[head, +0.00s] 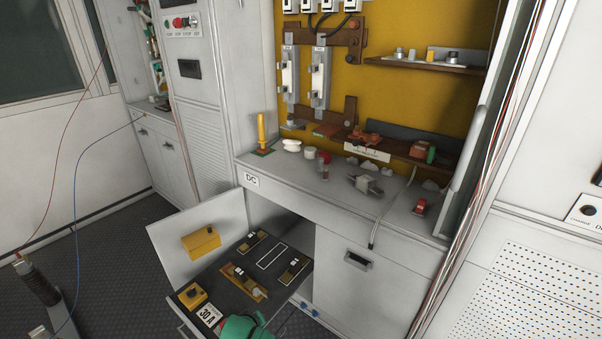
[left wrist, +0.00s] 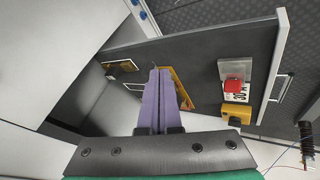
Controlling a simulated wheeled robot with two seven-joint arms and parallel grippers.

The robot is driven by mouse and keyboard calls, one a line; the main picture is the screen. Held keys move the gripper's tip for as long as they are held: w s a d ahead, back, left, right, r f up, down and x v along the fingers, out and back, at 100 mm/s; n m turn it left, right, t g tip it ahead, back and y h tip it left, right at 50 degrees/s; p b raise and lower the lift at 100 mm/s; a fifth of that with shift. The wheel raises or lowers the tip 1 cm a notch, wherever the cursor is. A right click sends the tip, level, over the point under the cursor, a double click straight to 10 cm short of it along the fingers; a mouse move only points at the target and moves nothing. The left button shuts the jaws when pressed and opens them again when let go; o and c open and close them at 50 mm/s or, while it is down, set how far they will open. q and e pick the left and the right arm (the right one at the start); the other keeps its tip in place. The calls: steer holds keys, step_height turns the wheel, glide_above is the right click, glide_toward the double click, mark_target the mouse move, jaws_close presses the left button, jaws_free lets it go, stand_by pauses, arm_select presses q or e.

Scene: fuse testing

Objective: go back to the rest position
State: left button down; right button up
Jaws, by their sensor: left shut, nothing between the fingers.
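My left gripper (left wrist: 160,70) is shut and empty in the left wrist view. Its two purple fingers lie side by side above the open drawer (head: 185,324). Behind the fingertips is a yellow-brown holder (left wrist: 180,90), partly hidden by them. In the head view this holder (head: 245,284) lies in the drawer's middle. The left fingers cannot be made out in the head view. My right gripper is in neither view.
The drawer also holds a yellow box (head: 192,295), a 30 A label (head: 208,315) and more fuse parts (head: 252,241). A cabinet door (head: 190,225) stands open beside it. The worktop (head: 310,185) carries small parts. Red and blue wires (head: 77,210) hang at the left.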

arm_select(q)
steer(key=s+a+f+m+g, duration=0.1)
steer(key=s+a+f+m, duration=0.1)
steer(key=s+f, duration=0.5)
steer(key=s+a+f+m+g, duration=0.2)
steer(key=s+f, duration=0.4)
steer(key=s, duration=0.4)
steer(key=s+a+f+m+g, duration=0.1)
steer(key=s+a+f+m, duration=0.1)
steer(key=s, duration=0.6)
steer(key=s+a+f+m+g, duration=0.1)
steer(key=s+a+f+m, duration=0.1)
steer(key=s, duration=0.6)
steer(key=s+a+f+m+g, duration=0.1)
steer(key=s+a+f+m, duration=0.1)
steer(key=s, duration=0.7)
steer(key=shift+a+f+y+p, duration=0.2)
steer(key=shift+f+y+p, duration=0.1)
steer(key=shift+f, duration=0.4)
steer(key=shift+s, duration=0.1)
